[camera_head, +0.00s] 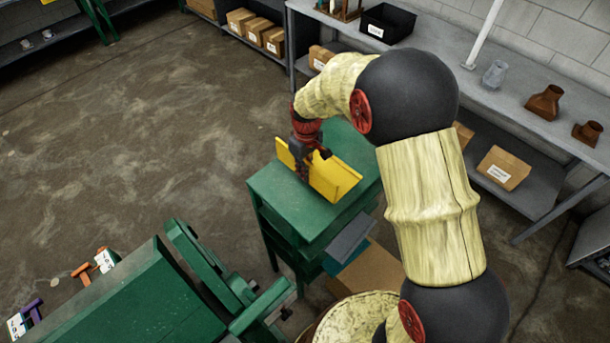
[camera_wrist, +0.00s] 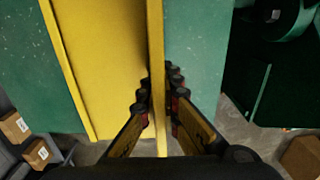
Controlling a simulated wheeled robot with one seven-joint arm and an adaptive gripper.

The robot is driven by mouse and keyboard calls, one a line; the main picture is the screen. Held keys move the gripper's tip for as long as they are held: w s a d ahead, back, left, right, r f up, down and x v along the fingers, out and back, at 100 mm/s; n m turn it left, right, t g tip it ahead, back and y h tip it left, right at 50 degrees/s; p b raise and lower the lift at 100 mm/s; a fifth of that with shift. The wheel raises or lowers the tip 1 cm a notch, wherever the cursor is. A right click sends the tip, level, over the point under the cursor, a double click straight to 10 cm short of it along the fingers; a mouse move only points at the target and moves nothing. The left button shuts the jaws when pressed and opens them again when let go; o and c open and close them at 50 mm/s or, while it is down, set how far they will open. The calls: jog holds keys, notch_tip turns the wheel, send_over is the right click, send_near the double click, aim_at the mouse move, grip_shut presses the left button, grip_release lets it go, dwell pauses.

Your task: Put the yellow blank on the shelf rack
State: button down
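The yellow blank (camera_head: 333,181) is a bent sheet with a raised upright flange. It is at the top of a green stand (camera_head: 283,205) with lower shelves; I cannot tell whether it rests there or hangs just above. My gripper (camera_head: 304,168) points down at it, its fingers around the flange. In the wrist view, the blank (camera_wrist: 105,60) has its flange between the two fingertips (camera_wrist: 158,104), which look closed on both faces. The green top (camera_wrist: 192,55) shows on both sides of the blank. My arm hides part of the stand's right side.
A green machine (camera_head: 130,300) stands at lower left, close to the stand. A grey sheet (camera_head: 350,238) sticks out from the stand's lower shelf. A grey bench (camera_head: 450,60) with a black bin (camera_head: 387,23) runs along the right wall. Bare floor (camera_head: 140,130) lies left.

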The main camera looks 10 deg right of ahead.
aim_at(319, 167)
jog(key=shift+w+d+f, duration=0.15)
jog(key=shift+w+f, duration=0.65)
jog(key=shift+f, duration=0.2)
jog(key=shift+f+p, duration=0.4)
jog(key=shift+f, duration=1.1)
jog(key=shift+f, duration=0.2)
jog(key=c, duration=2)
grip_release()
jog(key=shift+c, duration=0.2)
jog(key=shift+r, duration=0.1)
